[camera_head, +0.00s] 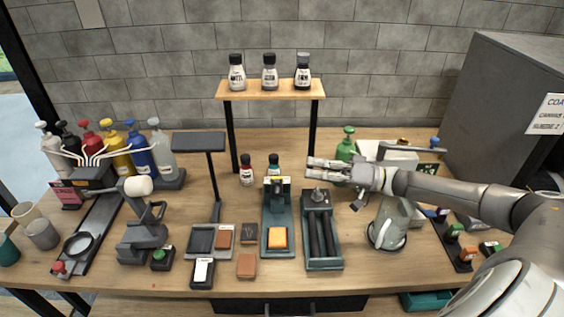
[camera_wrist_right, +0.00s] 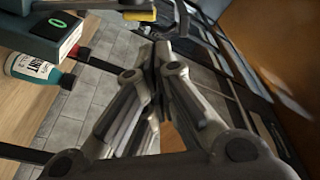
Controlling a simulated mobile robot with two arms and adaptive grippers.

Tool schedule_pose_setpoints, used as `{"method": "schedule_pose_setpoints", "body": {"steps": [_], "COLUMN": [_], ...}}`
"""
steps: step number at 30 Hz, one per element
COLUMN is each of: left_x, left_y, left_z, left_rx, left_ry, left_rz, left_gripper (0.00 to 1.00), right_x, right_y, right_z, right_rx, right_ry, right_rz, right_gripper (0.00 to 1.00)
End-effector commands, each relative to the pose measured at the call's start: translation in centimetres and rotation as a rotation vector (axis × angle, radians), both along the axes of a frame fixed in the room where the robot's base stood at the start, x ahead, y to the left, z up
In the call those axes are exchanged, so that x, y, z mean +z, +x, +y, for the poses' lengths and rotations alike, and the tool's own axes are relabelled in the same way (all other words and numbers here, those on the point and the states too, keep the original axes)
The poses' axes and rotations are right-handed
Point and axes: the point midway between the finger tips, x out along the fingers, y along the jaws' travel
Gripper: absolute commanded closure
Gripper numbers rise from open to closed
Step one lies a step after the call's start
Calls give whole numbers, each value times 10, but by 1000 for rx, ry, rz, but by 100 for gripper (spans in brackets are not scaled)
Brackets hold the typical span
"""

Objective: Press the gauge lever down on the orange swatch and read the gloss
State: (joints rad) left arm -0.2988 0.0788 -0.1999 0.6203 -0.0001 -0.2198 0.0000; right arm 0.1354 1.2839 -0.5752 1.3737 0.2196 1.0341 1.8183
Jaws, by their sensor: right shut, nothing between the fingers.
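The gloss gauge (camera_head: 275,207) is a teal stand with a dark upright head, in the middle of the table. The orange swatch (camera_head: 277,238) lies flat on its base at the front. In the right wrist view the gauge body (camera_wrist_right: 40,45) shows a lit green display at the upper left, and a dark lever with a yellow end (camera_wrist_right: 140,15) at the top edge. My right gripper (camera_head: 311,168) is shut and empty, pointing left, above and to the right of the gauge head. Its closed fingers also show in the right wrist view (camera_wrist_right: 160,50). I see no contact with the lever. My left gripper is not in view.
A roller tray (camera_head: 323,262) stands close to the gauge's right. A lamp-like stand (camera_head: 200,143) and leather swatches (camera_head: 247,265) are to its left. Small bottles (camera_head: 246,170) and a shelf (camera_head: 270,96) stand behind. A glass jug (camera_head: 388,230) is under my right arm.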

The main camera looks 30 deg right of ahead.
Motion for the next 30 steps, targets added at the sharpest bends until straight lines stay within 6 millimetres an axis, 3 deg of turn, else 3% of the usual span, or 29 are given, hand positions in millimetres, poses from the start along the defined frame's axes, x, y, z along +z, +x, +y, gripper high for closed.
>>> {"method": "schedule_pose_setpoints", "body": {"steps": [8,18,30], "left_x": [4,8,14], "left_y": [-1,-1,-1], "left_z": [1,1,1], "left_rx": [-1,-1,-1], "left_ry": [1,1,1], "left_rz": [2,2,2], "left_gripper": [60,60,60], "right_x": [11,13,6], "right_y": [-8,-23,-31], "right_z": [48,101,136], "right_rx": [160,382,647], "right_ry": [-343,-740,-1014], "right_rz": [-442,-1138,-2053], "right_gripper": [100,100,100]}}
